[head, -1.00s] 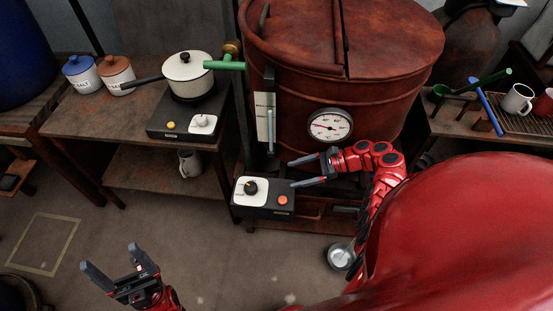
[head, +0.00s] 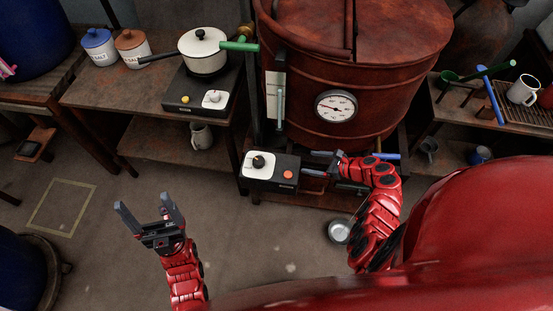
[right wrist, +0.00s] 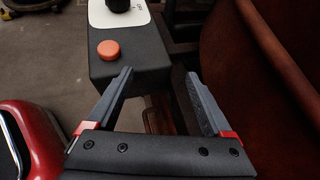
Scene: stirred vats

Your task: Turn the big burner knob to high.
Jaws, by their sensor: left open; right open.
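The big burner's control box (head: 275,182) stands low in front of the red vat. Its black knob (head: 259,161) sits on a white plate, with an orange button (head: 288,174) to the right. In the right wrist view the knob (right wrist: 118,4) is cut by the top edge, with the orange button (right wrist: 108,50) nearer. My right gripper (head: 309,163) is open and empty, just right of the box, apart from the knob. It also shows in the right wrist view (right wrist: 160,74). My left gripper (head: 142,201) is open and empty over the floor at lower left.
The large red vat (head: 350,60) with a dial gauge (head: 336,106) rises behind the box. A small burner (head: 196,97) with a white pot (head: 203,50) stands on the left table. A metal pan (head: 340,231) is on the floor. The floor left of the box is clear.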

